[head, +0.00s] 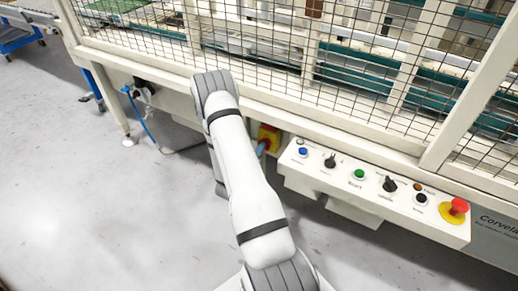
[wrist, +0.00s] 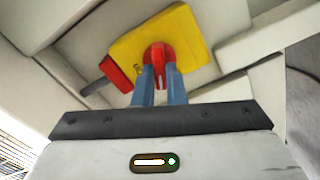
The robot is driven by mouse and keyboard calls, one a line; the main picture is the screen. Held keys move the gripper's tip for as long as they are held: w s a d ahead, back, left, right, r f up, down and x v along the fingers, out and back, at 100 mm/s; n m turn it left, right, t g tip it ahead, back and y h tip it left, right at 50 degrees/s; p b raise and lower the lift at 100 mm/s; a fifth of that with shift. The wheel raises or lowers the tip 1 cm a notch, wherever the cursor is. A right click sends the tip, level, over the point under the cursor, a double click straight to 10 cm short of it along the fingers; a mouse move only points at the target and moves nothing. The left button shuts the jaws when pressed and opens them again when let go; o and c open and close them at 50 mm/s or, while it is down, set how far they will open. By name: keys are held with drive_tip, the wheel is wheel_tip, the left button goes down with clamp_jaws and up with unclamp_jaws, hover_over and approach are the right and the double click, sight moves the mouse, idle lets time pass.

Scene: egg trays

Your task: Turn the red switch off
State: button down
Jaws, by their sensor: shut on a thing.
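The red switch (wrist: 160,52) sits on a yellow plate (wrist: 197,38) in the wrist view. My gripper (wrist: 160,75) has its two blue fingers on either side of the switch's red knob, shut on it. In the head view the yellow plate (head: 270,133) is partly hidden behind my arm, on the machine's cream frame left of the control panel. A blue finger of my gripper (head: 262,146) shows there beside it. The front of the knob between the fingers is partly covered.
A cream control panel (head: 343,201) with buttons, knobs and a separate red emergency button (head: 459,206) on yellow stands to the right. A wire mesh guard (head: 300,45) rises behind. A red part (wrist: 115,74) lies left of the plate.

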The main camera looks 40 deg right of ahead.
drive_tip(key=n, duration=0.4)
drive_tip(key=shift+d+n+p, duration=0.1)
drive_tip(key=shift+n+p, duration=0.2)
drive_tip(key=shift+p, duration=0.1)
idle(0.5)
drive_tip(key=c, duration=1.5)
unclamp_jaws()
drive_tip(key=shift+f, duration=0.1)
drive_tip(key=p+v, duration=0.1)
drive_tip(key=v, duration=0.7)
drive_tip(key=shift+w, duration=0.1)
